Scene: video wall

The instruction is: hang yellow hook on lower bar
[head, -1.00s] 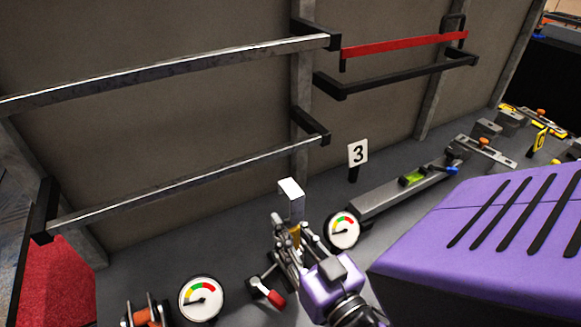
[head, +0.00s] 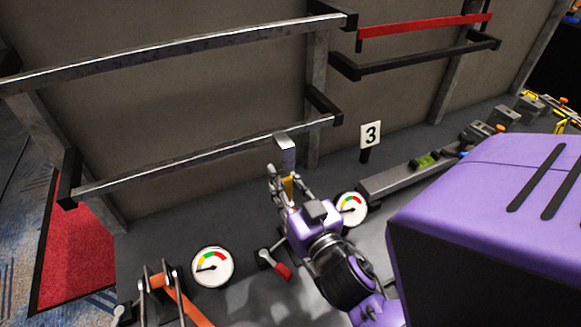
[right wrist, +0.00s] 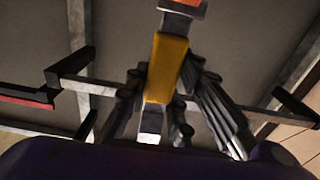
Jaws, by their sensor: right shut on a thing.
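The yellow hook has a yellow body (head: 290,187) and a flat, bent metal top (head: 285,146). My right gripper (head: 283,180) is shut on the yellow body and holds it upright. The lower bar (head: 190,161) is a grey metal rail on black brackets. In the head view the hook's metal top overlaps the bar near its right end; I cannot tell whether they touch. In the right wrist view the yellow body (right wrist: 166,68) sits between the fingers, with a bar (right wrist: 235,109) passing behind. My left gripper is not in view.
The upper bar (head: 180,51) runs above the lower one. A red bar (head: 425,26) is at upper right. Gauges (head: 212,266), a number 3 sign (head: 371,136), a level (head: 425,161) and an orange-handled tool (head: 175,298) crowd the ledge. A large purple panel (head: 480,190) is at right.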

